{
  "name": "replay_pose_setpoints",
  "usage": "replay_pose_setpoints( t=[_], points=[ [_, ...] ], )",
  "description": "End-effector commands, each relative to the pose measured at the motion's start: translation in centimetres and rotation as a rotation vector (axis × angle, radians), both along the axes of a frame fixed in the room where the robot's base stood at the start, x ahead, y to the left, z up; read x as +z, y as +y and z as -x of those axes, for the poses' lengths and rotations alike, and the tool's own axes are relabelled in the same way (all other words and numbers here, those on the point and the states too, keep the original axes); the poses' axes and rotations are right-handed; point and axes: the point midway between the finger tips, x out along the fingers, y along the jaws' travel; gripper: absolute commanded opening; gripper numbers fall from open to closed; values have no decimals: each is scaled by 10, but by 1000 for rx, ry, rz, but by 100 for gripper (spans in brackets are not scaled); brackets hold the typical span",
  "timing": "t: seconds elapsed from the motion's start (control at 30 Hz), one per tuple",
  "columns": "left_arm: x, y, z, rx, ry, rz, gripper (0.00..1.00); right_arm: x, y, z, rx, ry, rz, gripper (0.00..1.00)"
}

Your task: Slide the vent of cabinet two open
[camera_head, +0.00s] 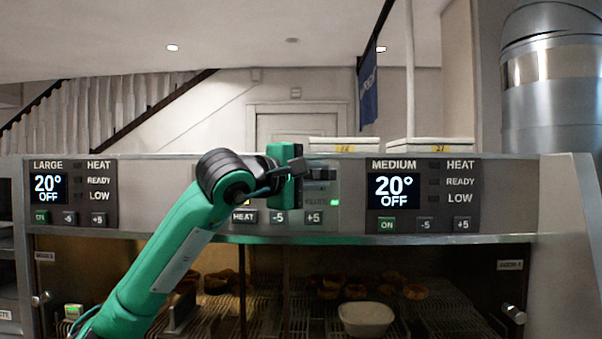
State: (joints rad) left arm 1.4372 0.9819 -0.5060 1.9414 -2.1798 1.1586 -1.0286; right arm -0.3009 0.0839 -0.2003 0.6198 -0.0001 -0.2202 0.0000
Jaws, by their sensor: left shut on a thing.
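My left gripper (322,174) is in front of the middle control panel (262,217). Its green body and dark fingers point to the right, over the panel's upper part. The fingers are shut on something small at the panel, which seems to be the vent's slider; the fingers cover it. I cannot make out the vent itself or how far open it stands. My left arm hides the middle display and the labels around it. My right gripper is not in view.
Control panels for LARGE (73,196) and MEDIUM (423,196) flank the middle one. Two pale numbered boxes (343,144) stand on top. Below, behind glass, are racks with baked goods and a white bowl (366,319). A metal duct (548,90) rises at right.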

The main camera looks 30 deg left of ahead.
Motion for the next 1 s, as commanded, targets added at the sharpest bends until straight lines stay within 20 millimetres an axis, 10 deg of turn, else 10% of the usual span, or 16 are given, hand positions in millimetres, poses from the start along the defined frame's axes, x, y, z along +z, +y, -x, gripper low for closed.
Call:
replay_pose_setpoints(
  t=[0.3, 0.33, 0.43, 0.77, 1.0],
  points=[
    [0, -4, -2, -4, -1, 0, 0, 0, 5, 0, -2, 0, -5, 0],
    [0, -4, -2, -4, -1, -1, 27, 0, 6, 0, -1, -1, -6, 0],
    [0, -4, -2, -4, -1, -1, 43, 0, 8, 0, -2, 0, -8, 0],
    [-1, -2, 2, -2, -2, -1, 43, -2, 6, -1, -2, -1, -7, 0],
    [-4, 7, 39, -1, -6, -2, 43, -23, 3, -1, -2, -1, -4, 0]
  ],
)
